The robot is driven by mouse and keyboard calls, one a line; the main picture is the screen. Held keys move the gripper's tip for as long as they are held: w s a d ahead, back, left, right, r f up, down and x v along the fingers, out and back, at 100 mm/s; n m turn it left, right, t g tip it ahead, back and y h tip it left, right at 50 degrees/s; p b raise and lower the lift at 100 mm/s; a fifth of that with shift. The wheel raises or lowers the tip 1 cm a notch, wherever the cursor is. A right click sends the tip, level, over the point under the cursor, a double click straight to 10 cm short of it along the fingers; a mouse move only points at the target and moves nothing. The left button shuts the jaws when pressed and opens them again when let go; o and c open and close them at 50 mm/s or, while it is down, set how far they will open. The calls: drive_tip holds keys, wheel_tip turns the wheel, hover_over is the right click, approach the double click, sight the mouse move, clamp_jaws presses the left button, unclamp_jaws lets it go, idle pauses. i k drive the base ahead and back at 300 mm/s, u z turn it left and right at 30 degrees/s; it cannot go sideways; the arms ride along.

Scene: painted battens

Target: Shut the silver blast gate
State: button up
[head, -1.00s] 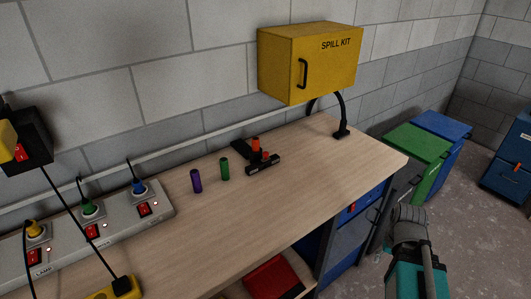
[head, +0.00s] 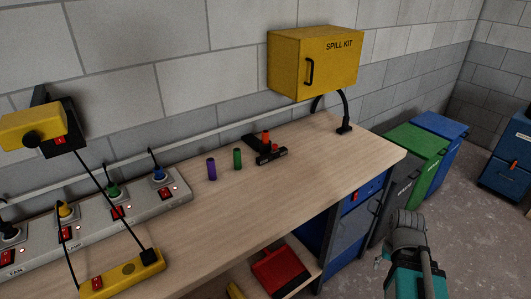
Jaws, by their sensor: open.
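I see no silver blast gate in the head view. My gripper's fingertips do not show. Only a grey and teal part of my own arm shows at the lower right, beside the bench's right end.
The wooden bench (head: 300,185) holds a power strip (head: 92,222), a purple cylinder (head: 211,169), a green cylinder (head: 237,159) and a black tool with orange parts (head: 268,150). A yellow spill kit box (head: 315,65) hangs above. Green (head: 420,150) and blue (head: 443,135) bins stand right of the bench.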

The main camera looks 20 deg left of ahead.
sight(274, 145)
drive_tip(key=k, duration=0.8)
drive_tip(key=u, duration=0.7)
drive_tip(key=i, duration=0.5)
drive_tip(key=u, duration=0.05)
